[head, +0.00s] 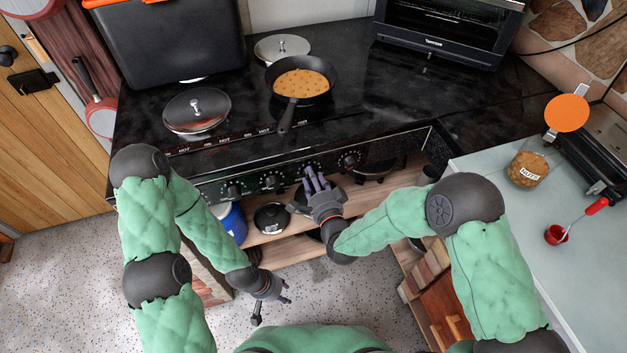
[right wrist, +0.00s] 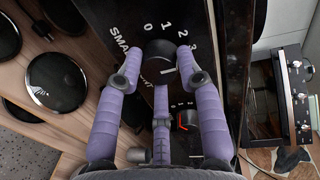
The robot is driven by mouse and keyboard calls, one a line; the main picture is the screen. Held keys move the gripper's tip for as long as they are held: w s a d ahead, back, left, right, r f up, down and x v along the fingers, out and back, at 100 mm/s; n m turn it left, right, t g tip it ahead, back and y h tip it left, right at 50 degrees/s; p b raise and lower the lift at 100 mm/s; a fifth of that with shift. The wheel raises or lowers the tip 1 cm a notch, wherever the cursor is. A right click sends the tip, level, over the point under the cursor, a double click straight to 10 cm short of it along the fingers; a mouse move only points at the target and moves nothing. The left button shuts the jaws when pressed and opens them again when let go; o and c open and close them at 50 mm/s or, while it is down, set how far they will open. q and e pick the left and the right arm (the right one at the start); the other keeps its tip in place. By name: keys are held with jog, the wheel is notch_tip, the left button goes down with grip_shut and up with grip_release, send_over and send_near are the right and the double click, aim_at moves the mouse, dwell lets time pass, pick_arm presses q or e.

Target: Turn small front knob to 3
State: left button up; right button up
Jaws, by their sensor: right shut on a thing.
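The small front knob (right wrist: 160,54) is a dark round knob on the black stove panel. In the right wrist view the numbers 0, 1, 2 and 3 curve above it, and partly hidden lettering runs beside it. A short pale mark shows near its lower right edge; I cannot tell which number it stands for. My right gripper (head: 317,184) is at the stove front, its purple fingers (right wrist: 161,75) shut around the knob. In the head view the fingers cover the knob. My left gripper (head: 270,299) hangs low over the floor, fingers spread and empty.
Another knob (right wrist: 187,119) with red marking sits beside the held one. More knobs (head: 270,181) line the panel. A frying pan (head: 301,81) with food and a lidded pan (head: 197,110) stand on the stove top. Shelves with lids (head: 271,218) are below. A counter (head: 520,215) is at right.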

dwell(0.3)
jog(key=o, duration=1.2)
jog(key=shift+c, duration=0.2)
jog(key=v, duration=1.2)
jog(key=shift+f, duration=0.1)
